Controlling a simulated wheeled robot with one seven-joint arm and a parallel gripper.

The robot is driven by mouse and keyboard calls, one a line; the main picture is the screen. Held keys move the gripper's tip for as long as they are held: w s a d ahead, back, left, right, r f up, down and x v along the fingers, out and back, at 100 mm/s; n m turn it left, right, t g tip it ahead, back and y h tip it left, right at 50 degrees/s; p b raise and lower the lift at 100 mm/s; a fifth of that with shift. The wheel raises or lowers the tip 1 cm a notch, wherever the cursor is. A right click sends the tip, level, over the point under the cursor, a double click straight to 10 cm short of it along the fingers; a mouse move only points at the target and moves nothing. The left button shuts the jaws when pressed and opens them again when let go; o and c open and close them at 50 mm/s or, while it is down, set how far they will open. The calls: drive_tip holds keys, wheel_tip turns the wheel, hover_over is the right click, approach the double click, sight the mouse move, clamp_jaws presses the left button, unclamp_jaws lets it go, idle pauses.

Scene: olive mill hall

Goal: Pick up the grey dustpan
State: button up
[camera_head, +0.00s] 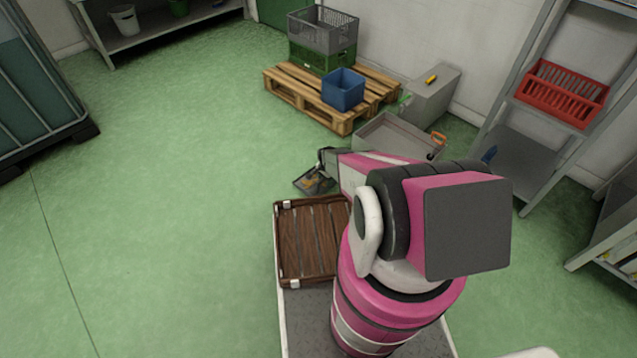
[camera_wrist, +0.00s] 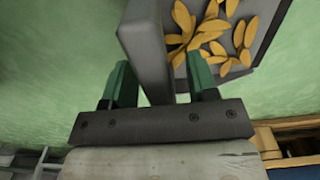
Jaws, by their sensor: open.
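The grey dustpan (camera_head: 314,184) lies on the green floor in the head view, just past the dark wooden slatted crate, with yellow leaf-like pieces in it. In the wrist view the dustpan (camera_wrist: 148,45) shows close up; its long grey bar runs between my fingers, and the pan with the yellow pieces is at upper right. My gripper (camera_wrist: 158,64) is open, its two dark green fingers on either side of the bar. A gap shows on the left; contact on the right cannot be told. My arm hides part of this spot in the head view.
The wooden slatted crate (camera_head: 311,240) is close to my arm. A pallet (camera_head: 303,96) with a blue bin (camera_head: 343,89) and stacked crates stands behind. A grey open box (camera_head: 387,133) is right of the dustpan. The floor at left is clear.

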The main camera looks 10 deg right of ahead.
clamp_jaws()
drive_tip(key=shift+r, duration=0.15)
drive_tip(key=r, duration=0.4)
drive_tip(key=shift+s+a+r, duration=0.25)
drive_tip(key=shift+s+r, duration=0.05)
drive_tip(key=shift+r, duration=0.05)
drive_tip(key=s+a+r, duration=0.5)
drive_tip(key=a+r, duration=0.1)
drive_tip(key=a, duration=0.3)
drive_tip(key=shift+s+a, duration=0.15)
drive_tip(key=shift+s, duration=0.25)
